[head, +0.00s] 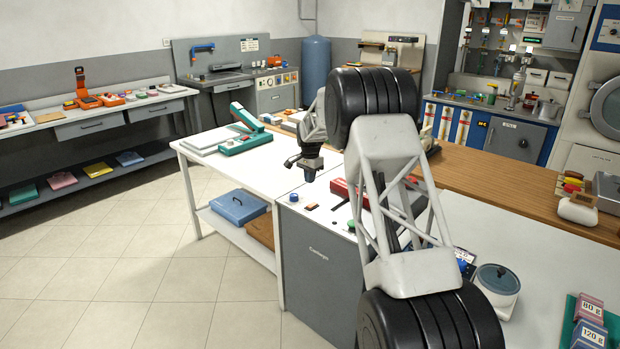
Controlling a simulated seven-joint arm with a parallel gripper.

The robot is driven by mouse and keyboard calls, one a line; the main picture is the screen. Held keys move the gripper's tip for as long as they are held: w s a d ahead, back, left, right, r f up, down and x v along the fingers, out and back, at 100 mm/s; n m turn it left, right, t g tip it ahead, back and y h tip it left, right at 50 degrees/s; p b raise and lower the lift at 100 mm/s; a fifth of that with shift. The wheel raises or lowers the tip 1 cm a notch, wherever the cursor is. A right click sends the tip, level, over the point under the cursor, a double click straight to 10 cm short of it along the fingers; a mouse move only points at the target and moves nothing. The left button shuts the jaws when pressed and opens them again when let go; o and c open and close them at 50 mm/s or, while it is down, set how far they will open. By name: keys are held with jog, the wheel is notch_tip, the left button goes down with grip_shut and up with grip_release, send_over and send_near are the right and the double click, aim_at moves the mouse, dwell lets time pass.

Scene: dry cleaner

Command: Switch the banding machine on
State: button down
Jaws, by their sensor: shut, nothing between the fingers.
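A grey cabinet (318,270) with unclear lettering on its front stands below the white top in the middle; it may be the banding machine, but I cannot tell for sure. My gripper (310,176) points down above this top, behind the orange piece, shut and empty. I cannot tell whether it touches anything. My arm hides much of the top to the right.
A green lever device (247,136) stands on the white table to the left. A red object (345,190) lies right of my gripper, partly behind my arm. A lidded pot (496,285) stands at the right front. A blue case (238,206) is on the lower shelf.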

aim_at(310, 208)
notch_tip(310, 208, down, 12)
jog(key=shift+r, duration=0.1)
dwell(0.5)
dwell(0.4)
jog(key=shift+f, duration=0.3)
jog(key=shift+r, duration=0.15)
jog(key=shift+r, duration=0.7)
jog(key=shift+r, duration=0.1)
jog(key=shift+s+a+r, duration=0.1)
jog(key=shift+r, duration=0.3)
notch_tip(310, 208, up, 13)
jog(key=s+a, duration=0.1)
jog(key=shift+s+a+f, duration=0.15)
jog(key=shift+s+a, duration=0.25)
